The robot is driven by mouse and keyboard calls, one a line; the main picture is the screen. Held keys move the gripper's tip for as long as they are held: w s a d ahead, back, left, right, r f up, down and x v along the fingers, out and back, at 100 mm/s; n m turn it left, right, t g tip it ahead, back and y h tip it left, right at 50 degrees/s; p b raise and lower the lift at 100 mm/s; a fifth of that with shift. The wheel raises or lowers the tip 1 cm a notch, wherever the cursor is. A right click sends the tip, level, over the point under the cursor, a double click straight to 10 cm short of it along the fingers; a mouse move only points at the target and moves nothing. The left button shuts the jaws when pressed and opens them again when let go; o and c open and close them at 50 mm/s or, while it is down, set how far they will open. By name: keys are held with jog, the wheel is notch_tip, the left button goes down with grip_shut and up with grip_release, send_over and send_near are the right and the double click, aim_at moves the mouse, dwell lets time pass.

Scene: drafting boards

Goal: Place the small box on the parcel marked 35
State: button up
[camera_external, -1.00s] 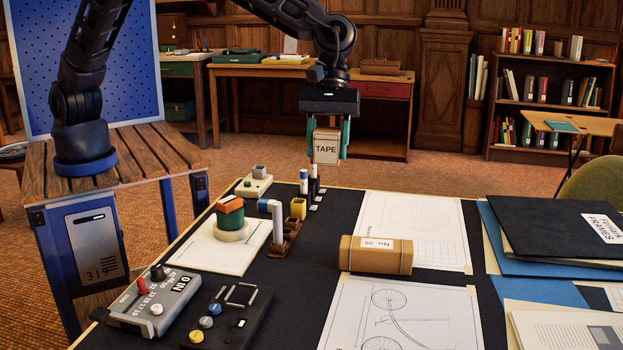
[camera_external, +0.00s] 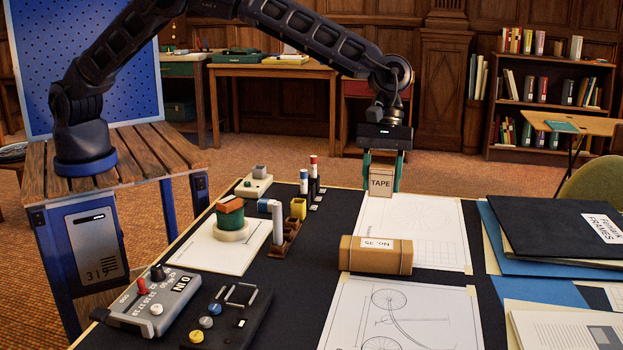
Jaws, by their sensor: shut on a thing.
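The small box (camera_external: 381,183) is tan and cream with the word TAPE on its front. My gripper (camera_external: 382,172) is shut on it, with one teal finger on each side. The box is upright and appears to be in the air over the far part of the board; its exact height is hard to tell. The parcel marked 35 (camera_external: 375,256) is a brown wrapped block with a white label reading No. 35. It lies nearer the camera than the box, and its top is bare. The box and the parcel are apart.
Drawing sheets (camera_external: 400,315) lie in front of and behind the parcel. A marker rack (camera_external: 284,240) and a green tape roll (camera_external: 230,218) stand to the left. A grey control box (camera_external: 153,300) is at front left. Dark folders (camera_external: 545,225) lie at the right.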

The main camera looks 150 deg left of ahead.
aim_at(383, 171)
notch_tip(383, 171, down, 12)
jog(key=shift+r, duration=0.2)
dwell(0.4)
jog(key=shift+f, duration=0.1)
jog(key=o, duration=1)
jog(key=v, duration=1.2)
